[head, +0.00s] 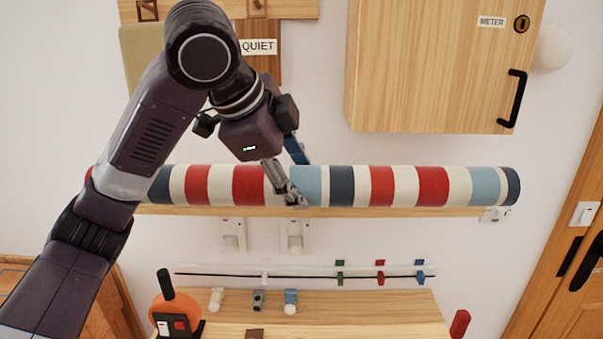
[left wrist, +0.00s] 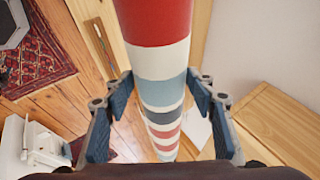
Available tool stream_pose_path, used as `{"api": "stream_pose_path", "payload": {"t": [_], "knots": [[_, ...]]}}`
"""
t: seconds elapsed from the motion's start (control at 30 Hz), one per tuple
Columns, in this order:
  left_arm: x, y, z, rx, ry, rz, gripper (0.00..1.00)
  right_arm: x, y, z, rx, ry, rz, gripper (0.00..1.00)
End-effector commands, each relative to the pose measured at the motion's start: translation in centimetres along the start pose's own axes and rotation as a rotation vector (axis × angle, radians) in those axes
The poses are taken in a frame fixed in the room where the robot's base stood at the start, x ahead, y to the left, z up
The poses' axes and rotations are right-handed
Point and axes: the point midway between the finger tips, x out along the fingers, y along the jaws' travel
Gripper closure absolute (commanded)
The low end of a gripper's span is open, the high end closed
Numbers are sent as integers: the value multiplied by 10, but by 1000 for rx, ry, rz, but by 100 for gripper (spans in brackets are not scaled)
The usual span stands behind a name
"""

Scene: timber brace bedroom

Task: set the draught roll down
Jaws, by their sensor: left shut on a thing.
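The draught roll (head: 380,186) is a long striped cylinder in red, cream, light blue and navy. It lies level along the narrow wooden ledge (head: 400,211) on the wall; I cannot tell whether it rests on it or is just above. My left gripper (head: 294,192) is shut on the roll left of its middle, at a light blue stripe. In the left wrist view the roll (left wrist: 160,65) runs between my two blue-padded fingers (left wrist: 163,92). The roll's left end is partly hidden behind my arm. My right gripper is not in view.
A wooden cabinet marked METER (head: 435,65) hangs above the roll. A QUIET sign (head: 258,46) is at upper left. Below are white switches (head: 295,235), a rail with coloured clips (head: 380,272) and a wooden top (head: 370,305) with small items. A door (head: 585,250) stands at right.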

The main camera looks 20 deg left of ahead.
Motion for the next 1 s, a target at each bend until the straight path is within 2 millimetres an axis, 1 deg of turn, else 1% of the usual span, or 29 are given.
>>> {"api": "stream_pose_path", "payload": {"t": [0.03, 0.17, 0.2, 0.4, 0.6, 0.8, 1.0], "knots": [[3, -13, 0, -6, 6, 1, 100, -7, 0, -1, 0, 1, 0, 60], [18, -38, 6, -5, 7, 1, 100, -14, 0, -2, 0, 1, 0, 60], [21, -47, 7, -5, 6, 0, 100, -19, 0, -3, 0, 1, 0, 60], [41, -87, 17, -4, 2, -4, 100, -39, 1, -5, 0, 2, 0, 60], [59, -116, 24, -1, 3, -5, 100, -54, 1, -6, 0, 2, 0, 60], [71, -136, 29, -1, 3, -6, 100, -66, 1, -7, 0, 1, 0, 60], [88, -122, 36, 1, 3, -6, 100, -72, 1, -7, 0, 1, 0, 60]]}}
